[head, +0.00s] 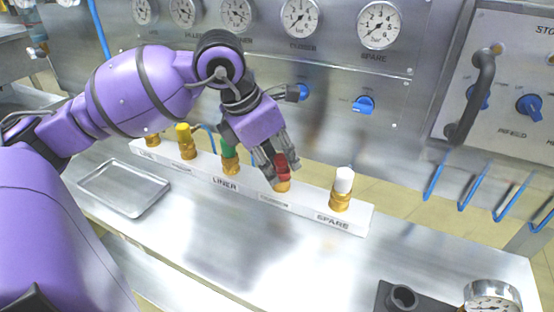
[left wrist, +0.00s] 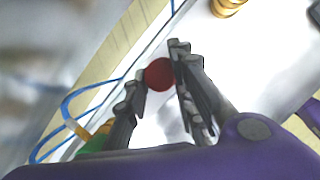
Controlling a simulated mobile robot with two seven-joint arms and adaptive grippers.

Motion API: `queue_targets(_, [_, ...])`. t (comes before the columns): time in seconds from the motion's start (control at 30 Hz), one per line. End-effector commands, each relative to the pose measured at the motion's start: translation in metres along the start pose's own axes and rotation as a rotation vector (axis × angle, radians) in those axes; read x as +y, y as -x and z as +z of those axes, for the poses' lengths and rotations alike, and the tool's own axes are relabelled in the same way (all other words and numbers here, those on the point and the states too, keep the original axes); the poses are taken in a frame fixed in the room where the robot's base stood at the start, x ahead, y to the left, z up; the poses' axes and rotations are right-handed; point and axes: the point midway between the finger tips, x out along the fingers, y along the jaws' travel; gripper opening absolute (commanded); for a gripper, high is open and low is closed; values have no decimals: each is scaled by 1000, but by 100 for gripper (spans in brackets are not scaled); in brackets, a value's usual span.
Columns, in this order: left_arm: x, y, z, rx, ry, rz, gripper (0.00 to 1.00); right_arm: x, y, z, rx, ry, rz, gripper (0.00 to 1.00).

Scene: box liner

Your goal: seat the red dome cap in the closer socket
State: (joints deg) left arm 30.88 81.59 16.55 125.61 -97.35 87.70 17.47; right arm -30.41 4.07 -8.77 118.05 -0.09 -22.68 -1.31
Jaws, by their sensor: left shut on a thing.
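The red dome cap (head: 282,163) is between the fingertips of my left gripper (head: 276,166), which is shut on it. It also shows as a dark red round thing in the left wrist view (left wrist: 159,74), between the two fingers (left wrist: 160,76). A brass fitting (head: 282,186) on the white rail stands directly below the cap in the head view; I cannot tell whether the cap is seated on it or just held there. A dark block with a round socket (head: 403,297) is at the bottom right. My right gripper is not in view.
The white rail (head: 350,222) carries several brass fittings, with a yellow cap (head: 184,133), a green cap (head: 228,149) and a white cap (head: 344,179). A metal tray (head: 124,189) lies left. A gauge (head: 492,295) is bottom right. The front bench middle is clear.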

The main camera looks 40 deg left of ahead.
Motion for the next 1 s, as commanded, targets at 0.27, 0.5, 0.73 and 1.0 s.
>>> queue_targets(0.27, [0,-1,0,0,0,0,45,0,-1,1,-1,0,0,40])
queue_targets(0.5, [0,-1,0,0,0,0,45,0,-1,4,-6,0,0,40])
queue_targets(0.73, [1,17,0,-1,0,3,45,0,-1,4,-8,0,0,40])
queue_targets(1.0, [0,74,0,-2,0,2,45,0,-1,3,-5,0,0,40])
